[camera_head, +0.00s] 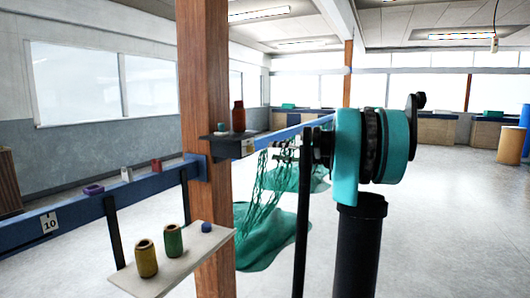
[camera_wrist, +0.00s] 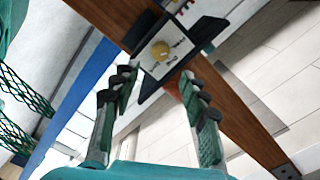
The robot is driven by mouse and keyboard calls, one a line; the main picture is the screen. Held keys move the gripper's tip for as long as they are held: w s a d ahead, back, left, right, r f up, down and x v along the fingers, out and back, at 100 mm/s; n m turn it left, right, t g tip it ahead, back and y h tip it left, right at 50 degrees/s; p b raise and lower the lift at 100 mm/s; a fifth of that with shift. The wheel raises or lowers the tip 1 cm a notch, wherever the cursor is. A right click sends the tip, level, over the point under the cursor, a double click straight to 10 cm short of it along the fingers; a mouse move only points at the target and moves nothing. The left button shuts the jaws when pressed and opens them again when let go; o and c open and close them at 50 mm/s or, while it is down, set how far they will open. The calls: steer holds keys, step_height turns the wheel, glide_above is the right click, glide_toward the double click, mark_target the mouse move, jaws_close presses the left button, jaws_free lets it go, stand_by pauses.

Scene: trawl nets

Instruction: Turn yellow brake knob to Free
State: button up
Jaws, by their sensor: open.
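The yellow brake knob (camera_wrist: 160,48) is a small round yellow knob on a white plate with dark markings, mounted in a dark frame on a brown wooden post. It shows in the wrist view, just beyond and between my fingertips. My gripper (camera_wrist: 158,76) is open, with one finger on each side of the knob's line, and I see no contact. The lettering on the plate is too small to read, so I cannot tell which mark the knob points to. I cannot make out the knob or my gripper's fingers in the head view.
The wooden post (camera_head: 204,120) carries a blue rail (camera_head: 85,222) and a dark shelf (camera_head: 222,146) with a brown bottle (camera_head: 238,117). A pale shelf (camera_head: 190,262) holds a yellow spool (camera_head: 146,258) and a green spool (camera_head: 174,241). Green netting (camera_head: 272,230) hangs behind.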

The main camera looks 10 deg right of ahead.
steer(key=v, duration=0.3)
steer(key=shift+s+d, duration=0.15)
steer(key=shift+d, duration=0.05)
steer(key=shift+a+f, duration=0.1)
steer(key=s+a+f+g+h, duration=0.25)
steer(key=s+a+f, duration=0.35)
steer(key=f, duration=0.4)
steer(key=s+a+f+g+h, duration=0.25)
steer(key=s+a+f, duration=0.35)
steer(key=f, duration=0.5)
steer(key=s+d+f+h, duration=0.3)
steer(key=s+f+h, duration=0.1)
steer(key=s+f, duration=0.6)
steer(key=s+d+f+n+g+h, duration=0.1)
steer(key=s+f+h, duration=0.4)
steer(key=s+f, duration=0.5)
steer(key=shift+s+d+h, duration=0.3)
steer(key=shift+s+d, duration=0.6)
steer(key=shift+s, duration=0.25)
